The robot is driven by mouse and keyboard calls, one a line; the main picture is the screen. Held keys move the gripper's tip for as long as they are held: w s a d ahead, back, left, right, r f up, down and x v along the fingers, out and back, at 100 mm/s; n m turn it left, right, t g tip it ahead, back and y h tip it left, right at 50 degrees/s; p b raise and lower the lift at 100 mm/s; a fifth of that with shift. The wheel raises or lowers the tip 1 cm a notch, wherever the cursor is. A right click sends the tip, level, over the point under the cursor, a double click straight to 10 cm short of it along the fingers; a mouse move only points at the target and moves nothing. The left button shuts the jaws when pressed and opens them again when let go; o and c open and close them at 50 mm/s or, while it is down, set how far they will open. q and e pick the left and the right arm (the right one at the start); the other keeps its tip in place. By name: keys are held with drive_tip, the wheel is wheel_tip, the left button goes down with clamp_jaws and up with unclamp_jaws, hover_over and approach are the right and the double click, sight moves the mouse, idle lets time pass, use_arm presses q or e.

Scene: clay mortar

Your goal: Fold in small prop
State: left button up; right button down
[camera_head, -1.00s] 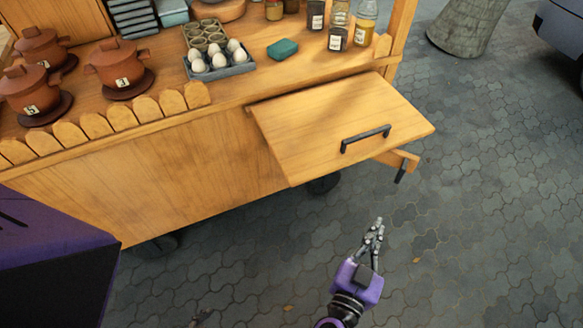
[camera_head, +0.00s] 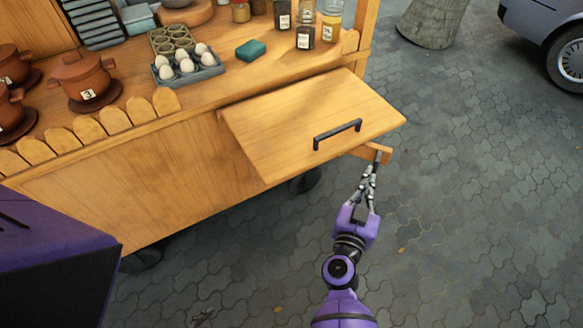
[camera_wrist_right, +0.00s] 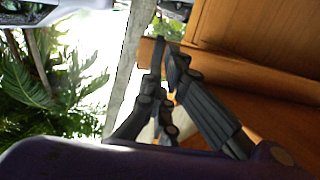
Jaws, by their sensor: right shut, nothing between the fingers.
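The small prop (camera_head: 384,153) is a wooden bar that sticks out from under the right corner of the raised wooden flap (camera_head: 290,118). The flap has a black handle (camera_head: 337,133). My right gripper (camera_head: 372,168) is at the outer end of the prop, just below it, its fingers shut with nothing held. Its fingers cover part of the prop's end. In the right wrist view the fingertips (camera_wrist_right: 167,62) are close beside the wooden end of the prop (camera_wrist_right: 149,51). I cannot tell whether they touch. My left gripper is not in view.
The cart top (camera_head: 222,100) carries clay pots (camera_head: 84,80), an egg tray (camera_head: 188,68), a green block (camera_head: 251,50) and several jars (camera_head: 306,30). Paved ground (camera_head: 470,190) to the right of the cart is free. A tree trunk (camera_head: 432,20) and a car (camera_head: 550,35) stand beyond.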

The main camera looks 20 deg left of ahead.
sight(377, 163)
drive_tip(key=shift+w, duration=0.85)
drive_tip(key=shift+w, duration=0.1)
drive_tip(key=w+y, duration=0.1)
drive_tip(key=w+n, duration=0.1)
drive_tip(key=w, duration=0.1)
drive_tip(key=w+y, duration=0.1)
drive_tip(key=w, duration=0.1)
drive_tip(key=shift+w+d+n+y, duration=0.25)
drive_tip(key=shift+d+n+y, duration=0.05)
drive_tip(key=shift+d, duration=0.05)
drive_tip(key=shift+s, duration=0.15)
